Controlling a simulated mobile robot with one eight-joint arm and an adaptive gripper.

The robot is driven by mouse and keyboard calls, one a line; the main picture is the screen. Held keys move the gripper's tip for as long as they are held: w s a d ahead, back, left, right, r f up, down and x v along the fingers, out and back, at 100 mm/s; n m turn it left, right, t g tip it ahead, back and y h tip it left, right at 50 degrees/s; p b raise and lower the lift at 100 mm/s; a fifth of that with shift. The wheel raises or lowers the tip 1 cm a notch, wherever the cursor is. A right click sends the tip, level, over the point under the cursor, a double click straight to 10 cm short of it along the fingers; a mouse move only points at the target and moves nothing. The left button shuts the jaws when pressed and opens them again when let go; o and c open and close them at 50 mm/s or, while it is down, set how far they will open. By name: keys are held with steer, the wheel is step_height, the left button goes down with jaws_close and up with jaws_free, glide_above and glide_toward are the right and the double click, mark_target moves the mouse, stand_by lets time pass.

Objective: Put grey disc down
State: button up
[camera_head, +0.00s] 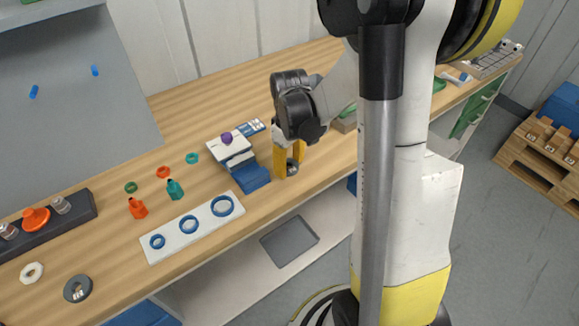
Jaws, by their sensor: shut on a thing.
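My gripper (287,172) points down with its yellow fingers low over the wooden bench, just right of a blue and white device. It is shut on the grey disc (292,167), a small dark grey round thing that shows between the fingers. The fingers hide part of the disc. I cannot tell whether the disc touches the bench top.
The blue and white device (240,163) stands close left of my gripper. A white plate (194,228) with blue rings, an orange bottle (137,208) and a teal bottle (175,190) are further left.

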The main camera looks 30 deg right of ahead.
steer(key=o, duration=1.1)
steer(key=shift+f, duration=0.1)
step_height(320, 180, up, 11)
steer(key=p, duration=0.5)
steer(key=shift+s+a+r+m+t, duration=0.55)
steer(key=shift+s+a+r+t, duration=0.65)
steer(key=shift+s+a+r, duration=0.8)
steer(key=shift+s+a+r+m+t, duration=0.6)
steer(key=shift+s+a+r+t, duration=0.75)
steer(key=shift+a, duration=1.2)
steer(key=shift+s+a+r+m+t, duration=0.55)
steer(key=shift+s+a+r+t, duration=0.5)
steer(key=shift+s+a+r, duration=1)
steer(key=shift+w+a+f, duration=0.15)
steer(key=shift+a+f, duration=0.05)
steer(key=shift+f, duration=0.15)
